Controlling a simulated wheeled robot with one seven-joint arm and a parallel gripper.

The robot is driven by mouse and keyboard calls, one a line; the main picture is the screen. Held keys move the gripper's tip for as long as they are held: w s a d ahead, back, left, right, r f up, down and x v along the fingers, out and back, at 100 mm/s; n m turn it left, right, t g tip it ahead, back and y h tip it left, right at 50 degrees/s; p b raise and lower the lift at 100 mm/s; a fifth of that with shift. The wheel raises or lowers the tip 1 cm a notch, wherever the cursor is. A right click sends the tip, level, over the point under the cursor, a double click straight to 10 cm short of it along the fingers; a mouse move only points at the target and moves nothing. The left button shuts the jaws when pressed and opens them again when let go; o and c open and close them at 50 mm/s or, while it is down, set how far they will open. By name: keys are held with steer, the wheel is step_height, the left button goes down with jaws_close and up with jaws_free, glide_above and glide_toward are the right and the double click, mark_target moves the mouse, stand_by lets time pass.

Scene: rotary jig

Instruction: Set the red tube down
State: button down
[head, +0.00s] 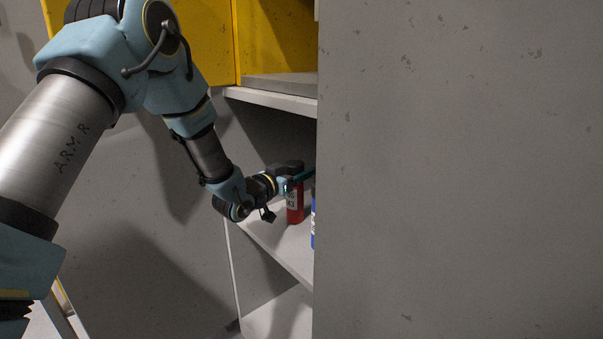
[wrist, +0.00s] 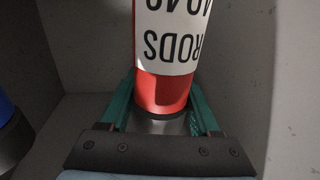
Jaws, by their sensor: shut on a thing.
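The red tube (head: 295,204) is upright at a shelf inside the cabinet in the head view. Its base is close to the shelf surface; I cannot tell whether it touches. In the wrist view the red tube (wrist: 163,87) fills the middle, with a white label showing dark letters. My gripper (head: 298,176) is at the tube's upper part in the head view. In the wrist view the green fingers of my gripper (wrist: 163,112) stand on both sides of the tube, shut on it. The far end of the tube is out of the wrist view.
A blue item (head: 313,222) stands right of the tube, mostly hidden by the large grey panel (head: 460,170). A blue and dark item (wrist: 10,130) also shows at the wrist view's left edge. The shelf (head: 287,245) has bare room in front. Another shelf (head: 275,101) is above my gripper.

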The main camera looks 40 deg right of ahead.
steer(key=shift+f, duration=0.1)
steer(key=shift+c, duration=0.6)
jaws_free()
steer(key=shift+a+r, duration=0.2)
steer(key=shift+a, duration=0.15)
steer(key=s+a+p, duration=0.1)
steer(key=a, duration=1)
steer(key=shift+s+a+p, duration=0.15)
steer(key=shift+s+p, duration=0.15)
steer(key=shift+s, duration=0.05)
